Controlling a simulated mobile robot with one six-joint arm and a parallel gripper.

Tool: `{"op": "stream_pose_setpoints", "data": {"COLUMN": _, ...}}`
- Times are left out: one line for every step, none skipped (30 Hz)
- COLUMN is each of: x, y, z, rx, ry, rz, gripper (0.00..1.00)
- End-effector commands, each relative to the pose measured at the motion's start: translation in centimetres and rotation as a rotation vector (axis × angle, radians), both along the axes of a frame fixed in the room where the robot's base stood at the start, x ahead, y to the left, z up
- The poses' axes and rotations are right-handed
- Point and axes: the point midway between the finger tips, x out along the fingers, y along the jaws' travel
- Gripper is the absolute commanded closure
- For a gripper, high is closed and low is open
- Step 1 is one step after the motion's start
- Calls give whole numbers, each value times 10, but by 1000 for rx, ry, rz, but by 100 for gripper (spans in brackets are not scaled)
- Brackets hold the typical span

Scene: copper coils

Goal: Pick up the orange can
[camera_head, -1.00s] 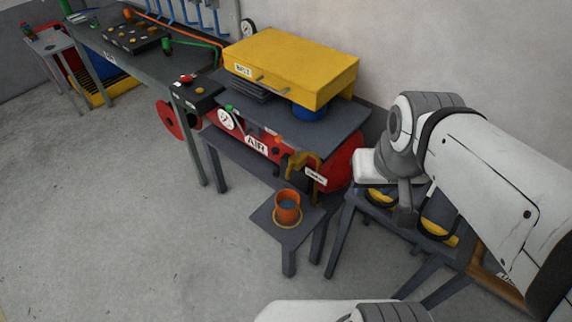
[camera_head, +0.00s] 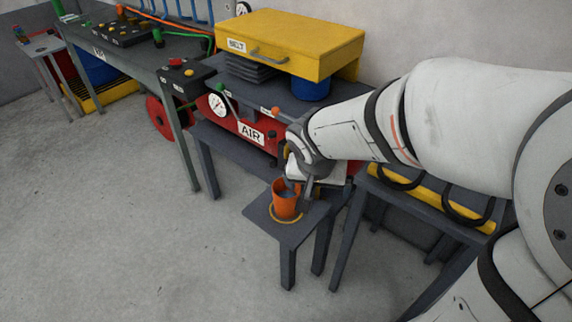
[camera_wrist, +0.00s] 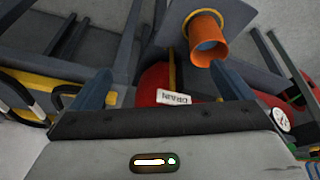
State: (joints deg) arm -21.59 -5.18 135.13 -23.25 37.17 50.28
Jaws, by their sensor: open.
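The orange can (camera_head: 285,206) stands upright on the small grey stand (camera_head: 262,222), inside a yellow ring. It is open at the top, with something bluish inside. In the wrist view the can (camera_wrist: 206,52) shows at the upper right, just past the tip of the right-hand finger and not between the fingers. My gripper (camera_wrist: 157,78) is open and empty, its two blue-grey fingers spread wide. In the head view my gripper (camera_head: 305,184) is just behind and right of the can, overlapping its upper edge. I cannot tell whether they touch.
A bench with a yellow bar (camera_head: 440,205) is at the right. Floor at the left is clear.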

Motion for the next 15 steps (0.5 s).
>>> {"op": "stream_pose_setpoints", "data": {"x": 6, "y": 16, "z": -47, "rx": -2, "ry": -2, "rz": 2, "gripper": 0}}
{"op": "stream_pose_setpoints", "data": {"x": 10, "y": 25, "z": -62, "rx": 1, "ry": -8, "rz": -2, "gripper": 0}}
{"op": "stream_pose_setpoints", "data": {"x": 14, "y": 35, "z": -80, "rx": 4, "ry": -16, "rz": -7, "gripper": 0}}
{"op": "stream_pose_setpoints", "data": {"x": 17, "y": 44, "z": -93, "rx": 8, "ry": -21, "rz": -12, "gripper": 0}}
{"op": "stream_pose_setpoints", "data": {"x": 19, "y": 51, "z": -106, "rx": 12, "ry": -25, "rz": -15, "gripper": 0}}
{"op": "stream_pose_setpoints", "data": {"x": 22, "y": 61, "z": -121, "rx": 17, "ry": -30, "rz": -20, "gripper": 0}}
{"op": "stream_pose_setpoints", "data": {"x": 23, "y": 68, "z": -131, "rx": 22, "ry": -35, "rz": -23, "gripper": 0}}
{"op": "stream_pose_setpoints", "data": {"x": 24, "y": 74, "z": -141, "rx": 25, "ry": -39, "rz": -26, "gripper": 0}}
{"op": "stream_pose_setpoints", "data": {"x": 26, "y": 81, "z": -151, "rx": 30, "ry": -43, "rz": -28, "gripper": 0}}
{"op": "stream_pose_setpoints", "data": {"x": 26, "y": 86, "z": -158, "rx": 34, "ry": -45, "rz": -30, "gripper": 0}}
{"op": "stream_pose_setpoints", "data": {"x": 27, "y": 90, "z": -163, "rx": 37, "ry": -48, "rz": -32, "gripper": 0}}
{"op": "stream_pose_setpoints", "data": {"x": 27, "y": 95, "z": -169, "rx": 41, "ry": -49, "rz": -34, "gripper": 0}}
{"op": "stream_pose_setpoints", "data": {"x": 27, "y": 97, "z": -173, "rx": 43, "ry": -50, "rz": -36, "gripper": 0}}
{"op": "stream_pose_setpoints", "data": {"x": 28, "y": 99, "z": -175, "rx": 44, "ry": -52, "rz": -37, "gripper": 0}}
{"op": "stream_pose_setpoints", "data": {"x": 30, "y": 101, "z": -177, "rx": 46, "ry": -53, "rz": -39, "gripper": 0}}
